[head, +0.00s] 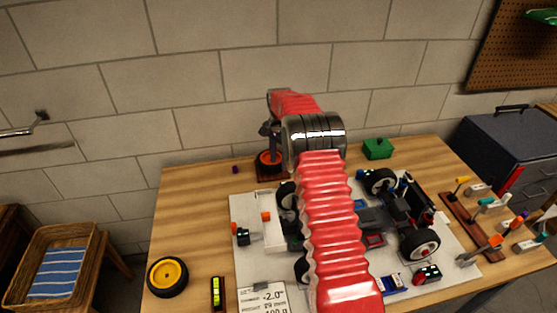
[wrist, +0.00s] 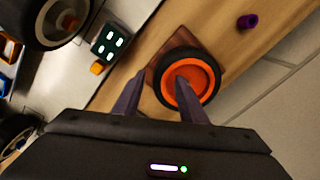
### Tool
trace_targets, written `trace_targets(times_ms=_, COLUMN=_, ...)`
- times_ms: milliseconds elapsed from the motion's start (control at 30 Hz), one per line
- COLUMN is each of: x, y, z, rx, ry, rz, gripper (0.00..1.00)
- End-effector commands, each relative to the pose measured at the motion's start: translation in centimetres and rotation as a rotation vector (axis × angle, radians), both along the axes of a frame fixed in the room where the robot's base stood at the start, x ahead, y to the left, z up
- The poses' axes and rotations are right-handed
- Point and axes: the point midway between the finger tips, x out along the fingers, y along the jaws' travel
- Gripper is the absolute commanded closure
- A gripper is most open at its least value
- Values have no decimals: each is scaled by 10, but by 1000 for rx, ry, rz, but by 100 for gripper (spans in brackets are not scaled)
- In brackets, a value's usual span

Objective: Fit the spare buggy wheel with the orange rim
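The spare wheel with the orange rim (head: 268,162) stands at the back left of the workbench on a brown wooden base (wrist: 158,92). In the wrist view the orange-rimmed wheel (wrist: 188,72) lies just beyond my fingertips. My gripper (wrist: 160,76) is open, with nothing held between its fingers. The right finger overlaps the rim in the picture; I cannot tell whether it touches. In the head view my gripper (head: 268,131) is above the wheel, small and partly hidden by my wrist. The buggy (head: 381,215) sits on a pale mat (head: 245,272); my red arm hides its middle.
A yellow-rimmed wheel (head: 168,277) lies front left. A green box (head: 378,148) stands at the back. A tool rack (head: 462,222) is at the right.

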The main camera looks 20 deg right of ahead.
Motion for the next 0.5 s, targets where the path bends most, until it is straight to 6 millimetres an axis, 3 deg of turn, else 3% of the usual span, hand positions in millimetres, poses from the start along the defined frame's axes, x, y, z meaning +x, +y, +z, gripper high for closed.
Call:
trace_targets(times_ms=267, x=0, y=0, z=13, rx=0, ry=-1, rz=0, gripper=62)
trace_targets(times_ms=500, x=1, y=0, z=49, rx=0, ry=-2, rz=0, gripper=62)
